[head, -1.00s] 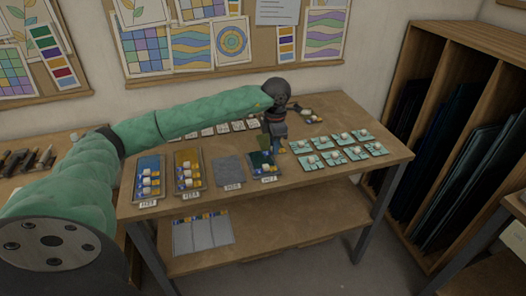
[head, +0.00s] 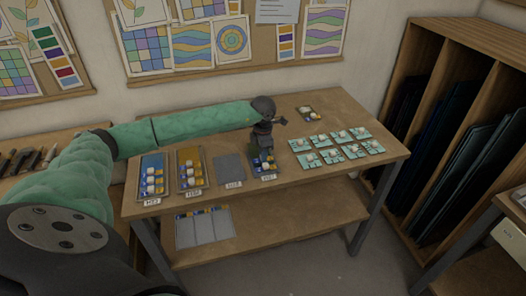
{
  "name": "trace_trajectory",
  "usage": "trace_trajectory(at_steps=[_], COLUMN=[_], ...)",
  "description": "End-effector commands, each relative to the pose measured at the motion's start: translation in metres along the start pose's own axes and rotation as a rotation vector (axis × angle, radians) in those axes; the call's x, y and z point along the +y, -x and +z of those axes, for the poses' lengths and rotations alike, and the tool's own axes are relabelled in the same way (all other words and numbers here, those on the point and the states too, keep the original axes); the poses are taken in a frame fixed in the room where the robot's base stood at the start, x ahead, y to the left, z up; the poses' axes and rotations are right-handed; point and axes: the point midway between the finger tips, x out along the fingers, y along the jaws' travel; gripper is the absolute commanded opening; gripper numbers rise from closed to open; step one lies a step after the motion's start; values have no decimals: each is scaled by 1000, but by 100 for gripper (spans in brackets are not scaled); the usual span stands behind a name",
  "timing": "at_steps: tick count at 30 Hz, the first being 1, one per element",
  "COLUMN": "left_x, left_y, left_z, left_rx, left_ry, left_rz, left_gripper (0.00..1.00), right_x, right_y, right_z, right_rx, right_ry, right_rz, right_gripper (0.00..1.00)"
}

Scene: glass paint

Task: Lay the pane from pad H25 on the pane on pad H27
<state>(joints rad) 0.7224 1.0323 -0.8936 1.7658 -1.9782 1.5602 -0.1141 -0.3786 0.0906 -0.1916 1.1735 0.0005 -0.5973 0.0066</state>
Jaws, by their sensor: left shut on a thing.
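Several labelled pads lie in a row on the table. The rightmost pad (head: 275,172), whose small label seems to read H27, carries dark and blue glass with small white and blue pieces. The pad beside it (head: 230,168) is bare grey; its label is too small to read surely, so I cannot tell which pad is H25. Two pads further left hold a blue pane (head: 152,162) and an amber pane (head: 190,157). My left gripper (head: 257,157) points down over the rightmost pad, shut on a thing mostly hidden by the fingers. My right gripper is out of view.
Several small pale-green tiles with white pieces (head: 332,140) lie right of the pads. Grey sheets (head: 203,228) lie on the lower shelf. A wooden rack of dark sheets (head: 440,110) stands at right.

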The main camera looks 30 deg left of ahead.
Motion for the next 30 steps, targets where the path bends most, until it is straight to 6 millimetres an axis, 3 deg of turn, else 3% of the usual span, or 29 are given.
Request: trace_trajectory(at_steps=[14, 15, 16, 30], left_x=[0, 0, 0, 0], left_y=[-3, -3, -3, 0], left_z=[0, 0, 0, 0], left_rx=[-1, -1, -1, -1], left_ry=[0, 0, 0, 0], left_rz=[0, 0, 0, 0], left_gripper=[0, 23, 28, 28], right_x=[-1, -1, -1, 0], right_y=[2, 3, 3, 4], right_z=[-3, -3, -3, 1], right_rx=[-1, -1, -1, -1], right_ry=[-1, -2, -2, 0], right_rz=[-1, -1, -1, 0], right_gripper=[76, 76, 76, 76])
